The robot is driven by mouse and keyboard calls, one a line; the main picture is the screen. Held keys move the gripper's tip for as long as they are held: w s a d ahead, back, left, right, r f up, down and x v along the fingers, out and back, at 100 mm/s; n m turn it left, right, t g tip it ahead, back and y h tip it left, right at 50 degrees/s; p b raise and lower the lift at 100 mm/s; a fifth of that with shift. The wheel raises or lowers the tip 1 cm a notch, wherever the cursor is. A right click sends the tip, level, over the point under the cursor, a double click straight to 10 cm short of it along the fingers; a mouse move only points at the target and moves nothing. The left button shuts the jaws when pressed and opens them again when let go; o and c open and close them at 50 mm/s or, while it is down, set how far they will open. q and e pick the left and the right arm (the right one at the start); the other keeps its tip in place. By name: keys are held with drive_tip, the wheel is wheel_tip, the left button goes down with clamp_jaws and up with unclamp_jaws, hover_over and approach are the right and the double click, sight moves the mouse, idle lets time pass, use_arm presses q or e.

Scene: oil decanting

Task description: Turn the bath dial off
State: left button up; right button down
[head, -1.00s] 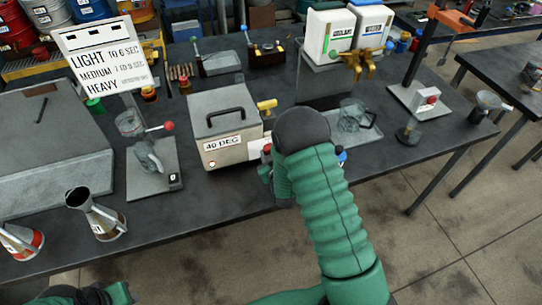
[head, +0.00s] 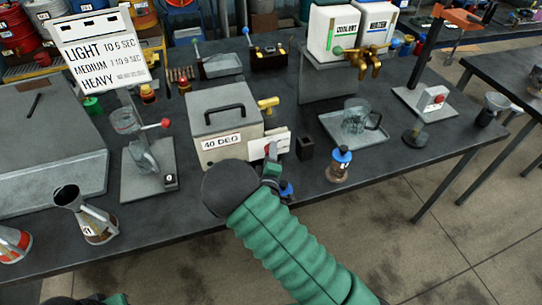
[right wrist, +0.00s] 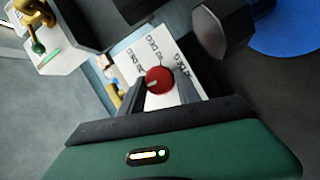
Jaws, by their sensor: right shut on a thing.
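The bath (head: 225,120) is a pale box with a black handle, a "40 DEG" label and a yellow tap, left of centre on the table in the head view. A white panel (head: 281,142) stands out at its right front. My right gripper (head: 270,160) is at this panel. In the right wrist view, the red dial (right wrist: 159,81) sits on the white panel (right wrist: 183,62) with printed settings around it. The right gripper's dark fingers (right wrist: 158,90) are shut on the dial. Only a green and dark piece of my left arm shows at the bottom left; its fingers are hidden.
A small black block (head: 306,147) and a blue-topped bottle (head: 339,163) stand right of the panel. A glass jug (head: 357,118) is on a tray farther right. A stand with a glass cup (head: 125,121) is left of the bath. A metal can (head: 88,217) is at the front left.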

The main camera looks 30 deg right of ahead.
drive_tip(key=shift+a+f+n+b, duration=0.15)
drive_tip(key=shift+n+b, duration=0.15)
drive_tip(key=shift+n, duration=0.4)
drive_tip(key=shift+f, duration=0.1)
drive_tip(key=c, duration=1.2)
unclamp_jaws()
drive_tip(key=shift+o, duration=1.7)
drive_tip(key=shift+a, duration=0.15)
drive_tip(key=shift+h, duration=0.3)
